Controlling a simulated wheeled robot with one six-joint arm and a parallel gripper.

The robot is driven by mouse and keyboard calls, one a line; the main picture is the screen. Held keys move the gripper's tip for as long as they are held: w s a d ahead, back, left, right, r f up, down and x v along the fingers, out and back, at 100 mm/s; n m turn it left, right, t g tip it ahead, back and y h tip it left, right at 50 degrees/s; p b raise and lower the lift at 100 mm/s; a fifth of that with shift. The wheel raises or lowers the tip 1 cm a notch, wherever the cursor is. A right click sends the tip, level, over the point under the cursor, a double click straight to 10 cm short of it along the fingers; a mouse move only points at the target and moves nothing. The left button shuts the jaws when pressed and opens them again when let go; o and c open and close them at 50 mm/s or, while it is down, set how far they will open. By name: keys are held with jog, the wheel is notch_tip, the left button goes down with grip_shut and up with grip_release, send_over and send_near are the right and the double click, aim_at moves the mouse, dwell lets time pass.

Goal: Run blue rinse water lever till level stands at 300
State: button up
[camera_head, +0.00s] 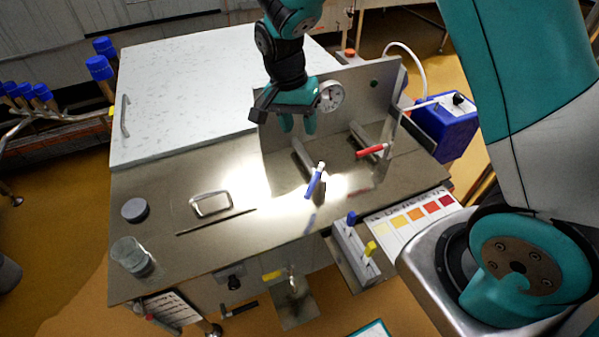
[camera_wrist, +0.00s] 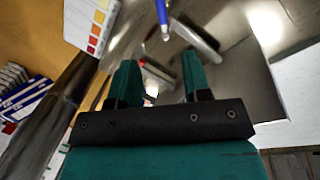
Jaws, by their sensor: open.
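The blue lever (camera_head: 315,181) sticks out over the steel worktop, below and slightly right of my gripper (camera_head: 298,123) in the head view. In the wrist view the blue lever (camera_wrist: 163,18) shows beyond my gripper (camera_wrist: 159,74), near the top edge. My gripper is open, empty and apart from the lever, in front of the upright steel panel (camera_head: 353,92). A glass beaker (camera_head: 131,254) stands at the worktop's left front. I cannot read any level mark at 300.
A red lever (camera_head: 371,151) sits right of the blue one. A round dial (camera_head: 330,96) is on the panel beside my gripper. A colour chart (camera_head: 412,216) is at right.

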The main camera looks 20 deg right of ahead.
aim_at(312, 182)
jog(key=f+p, duration=0.1)
jog(key=f, duration=0.4)
jog(key=s+d+f+p, duration=0.1)
jog(key=f, duration=0.5)
jog(key=s+d+f+p, duration=0.1)
jog(key=f, duration=0.5)
jog(key=shift+s+d, duration=0.15)
jog(key=shift+s, duration=0.05)
grip_shut()
